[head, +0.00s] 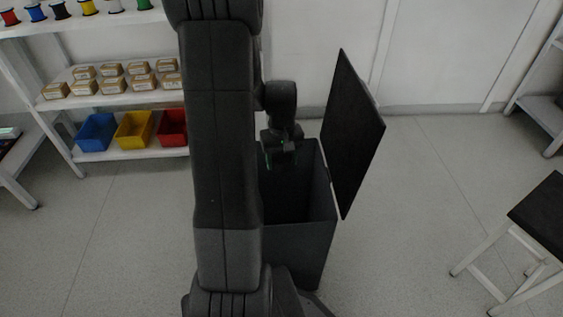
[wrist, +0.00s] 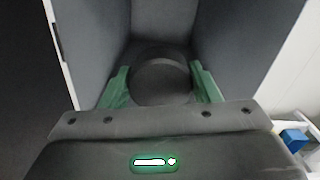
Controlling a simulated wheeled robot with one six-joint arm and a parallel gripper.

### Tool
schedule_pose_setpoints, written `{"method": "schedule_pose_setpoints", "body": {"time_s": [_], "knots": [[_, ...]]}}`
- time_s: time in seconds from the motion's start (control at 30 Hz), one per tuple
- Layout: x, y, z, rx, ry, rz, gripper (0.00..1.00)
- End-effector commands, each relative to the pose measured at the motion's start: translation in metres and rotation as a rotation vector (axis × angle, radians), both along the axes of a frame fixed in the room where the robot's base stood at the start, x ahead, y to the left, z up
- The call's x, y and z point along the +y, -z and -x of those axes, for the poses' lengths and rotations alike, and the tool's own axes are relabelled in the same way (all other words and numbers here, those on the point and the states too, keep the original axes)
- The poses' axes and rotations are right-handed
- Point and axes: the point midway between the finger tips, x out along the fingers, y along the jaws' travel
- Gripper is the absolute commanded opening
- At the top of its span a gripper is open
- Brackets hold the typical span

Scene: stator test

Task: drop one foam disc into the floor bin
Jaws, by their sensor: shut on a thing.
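The dark grey floor bin (head: 300,235) stands on the floor with its lid (head: 353,135) swung open to the right. My gripper (head: 283,160) is over the bin's opening, pointing down, partly hidden behind my arm in the head view. In the wrist view my gripper (wrist: 162,88) has its green fingers on either side of a dark round foam disc (wrist: 162,78) and is shut on it. Beyond the disc the bin's grey inner walls (wrist: 165,25) surround it. The bin's bottom is mostly hidden by the disc.
A white shelf (head: 130,155) at left carries blue (head: 97,132), yellow (head: 134,129) and red (head: 172,127) bins, with small boxes and spools above. A black-topped stool (head: 545,215) stands at right. The floor between bin and stool is clear.

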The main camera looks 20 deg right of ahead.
Motion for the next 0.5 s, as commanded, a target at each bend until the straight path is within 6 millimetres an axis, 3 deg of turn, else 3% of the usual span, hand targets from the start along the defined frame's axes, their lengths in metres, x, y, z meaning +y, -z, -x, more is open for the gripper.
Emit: {"method": "schedule_pose_setpoints", "body": {"time_s": [0.5], "knots": [[0.000, 0.055, 0.000, 0.001, 0.000, 0.000, 0.35]]}}
